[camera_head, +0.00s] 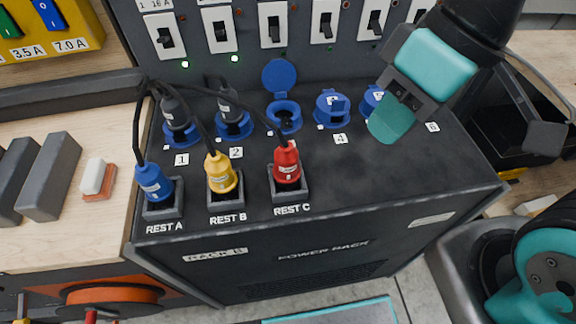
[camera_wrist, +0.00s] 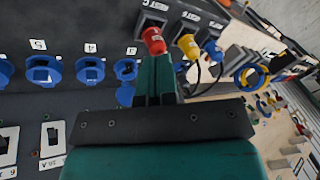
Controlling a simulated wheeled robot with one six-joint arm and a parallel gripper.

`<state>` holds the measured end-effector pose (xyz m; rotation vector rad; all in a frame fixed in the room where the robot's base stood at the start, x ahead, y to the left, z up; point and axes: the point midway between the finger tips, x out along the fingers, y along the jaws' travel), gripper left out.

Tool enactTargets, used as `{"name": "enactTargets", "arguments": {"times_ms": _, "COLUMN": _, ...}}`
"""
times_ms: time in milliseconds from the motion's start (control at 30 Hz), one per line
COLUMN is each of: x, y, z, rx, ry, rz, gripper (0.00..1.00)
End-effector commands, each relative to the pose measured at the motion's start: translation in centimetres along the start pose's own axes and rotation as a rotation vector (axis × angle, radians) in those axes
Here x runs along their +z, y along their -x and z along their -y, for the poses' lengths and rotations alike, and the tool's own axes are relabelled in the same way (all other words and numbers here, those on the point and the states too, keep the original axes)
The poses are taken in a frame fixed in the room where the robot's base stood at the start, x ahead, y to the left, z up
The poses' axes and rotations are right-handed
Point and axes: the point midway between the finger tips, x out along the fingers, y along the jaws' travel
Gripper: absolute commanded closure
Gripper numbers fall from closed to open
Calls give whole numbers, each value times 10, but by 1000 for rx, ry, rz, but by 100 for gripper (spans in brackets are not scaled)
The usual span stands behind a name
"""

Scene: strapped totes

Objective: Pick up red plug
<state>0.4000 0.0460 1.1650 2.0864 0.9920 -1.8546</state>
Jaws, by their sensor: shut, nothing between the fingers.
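The red plug (camera_head: 287,163) stands upright in the REST C holder (camera_head: 289,190) on top of the black rack, with a black cable at its top. It also shows in the wrist view (camera_wrist: 154,41), just past my fingertips. My gripper (camera_head: 388,127) is shut and empty, above the rack top to the right of the red plug and clearly apart from it. In the wrist view its teal fingers (camera_wrist: 154,68) are together and cover part of the view below the plug.
The yellow plug (camera_head: 221,173) stands in REST B, the blue plug (camera_head: 154,182) in REST A. Dark plugs sit in sockets 1 (camera_head: 180,133) and 2 (camera_head: 235,125). Socket 3 (camera_head: 285,117) has its lid raised. Cables arch over the left side. The rack top right of REST C is clear.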

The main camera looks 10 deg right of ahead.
Motion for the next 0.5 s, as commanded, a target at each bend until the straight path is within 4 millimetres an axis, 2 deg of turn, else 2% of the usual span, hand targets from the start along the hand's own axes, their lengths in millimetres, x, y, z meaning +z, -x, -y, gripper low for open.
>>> {"name": "enactTargets", "arguments": {"times_ms": 367, "x": 0, "y": 0, "z": 0, "rx": 0, "ry": 0, "rz": 0, "gripper": 100}}
{"name": "enactTargets", "arguments": {"times_ms": 400, "x": 0, "y": 0, "z": 0, "rx": 0, "ry": 0, "rz": 0, "gripper": 95}}
{"name": "enactTargets", "arguments": {"times_ms": 500, "x": -4, "y": 2, "z": 0, "rx": 4, "ry": -28, "rz": 6, "gripper": 72}}
